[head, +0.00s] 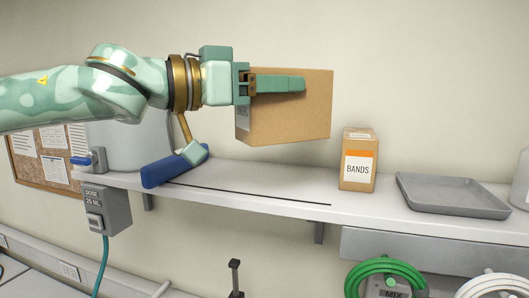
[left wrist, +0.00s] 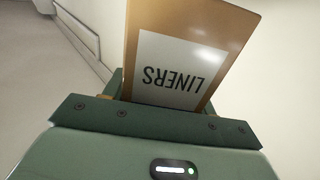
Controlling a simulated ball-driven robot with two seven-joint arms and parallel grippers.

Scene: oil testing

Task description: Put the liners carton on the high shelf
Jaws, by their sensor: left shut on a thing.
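The liners carton (head: 300,120) is a brown cardboard box held in the air above the shelf (head: 265,196). Its white LINERS label (left wrist: 172,72) shows in the left wrist view. My left gripper (head: 275,84) is shut on the carton, with one green finger along its near side. The other finger is hidden behind the carton. A gap shows between the carton's bottom and the shelf in the head view. My right gripper is not in view.
A BANDS carton (head: 358,160) and a grey tray (head: 452,194) stand on the shelf to the right. The shelf middle, with a dark line, is clear.

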